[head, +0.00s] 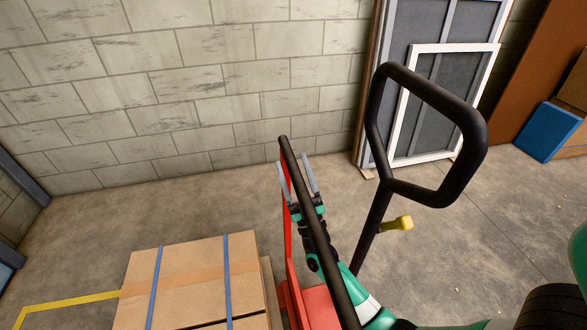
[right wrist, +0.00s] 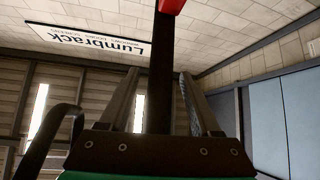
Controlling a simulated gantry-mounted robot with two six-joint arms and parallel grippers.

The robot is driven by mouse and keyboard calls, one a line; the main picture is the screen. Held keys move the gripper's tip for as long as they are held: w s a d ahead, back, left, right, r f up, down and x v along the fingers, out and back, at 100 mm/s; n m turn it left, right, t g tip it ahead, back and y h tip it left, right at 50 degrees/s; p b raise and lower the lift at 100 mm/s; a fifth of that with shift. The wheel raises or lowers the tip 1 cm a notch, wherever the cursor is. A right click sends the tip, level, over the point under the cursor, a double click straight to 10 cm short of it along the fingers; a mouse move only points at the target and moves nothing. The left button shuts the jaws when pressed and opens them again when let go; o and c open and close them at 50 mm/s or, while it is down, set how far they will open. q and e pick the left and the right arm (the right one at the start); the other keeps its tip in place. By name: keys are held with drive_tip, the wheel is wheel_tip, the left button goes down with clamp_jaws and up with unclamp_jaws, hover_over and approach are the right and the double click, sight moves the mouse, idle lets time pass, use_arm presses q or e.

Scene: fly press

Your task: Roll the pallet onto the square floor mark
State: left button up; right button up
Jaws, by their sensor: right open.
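A cardboard load (head: 190,280) with blue straps stands at the lower left of the head view, with a strip of wooden pallet (head: 271,290) at its right side. Part of the yellow floor mark (head: 70,302) shows left of it. Beside the load is a red truck (head: 318,308) with a black looped handle (head: 480,150). A black bar (head: 318,225) slants up over the truck. My right gripper (head: 297,176) is open at this bar. In the right wrist view the bar (right wrist: 161,85) passes between the spread fingers; contact is unclear. My left gripper is out of view.
A block wall (head: 190,90) closes off the back. Framed panels (head: 440,100) lean there, with a blue box (head: 547,131) farther right. A yellow knob (head: 398,223) sticks out from the handle's shaft. Bare concrete floor shows behind the load and to the right.

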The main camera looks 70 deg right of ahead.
clamp_jaws()
idle(1.3)
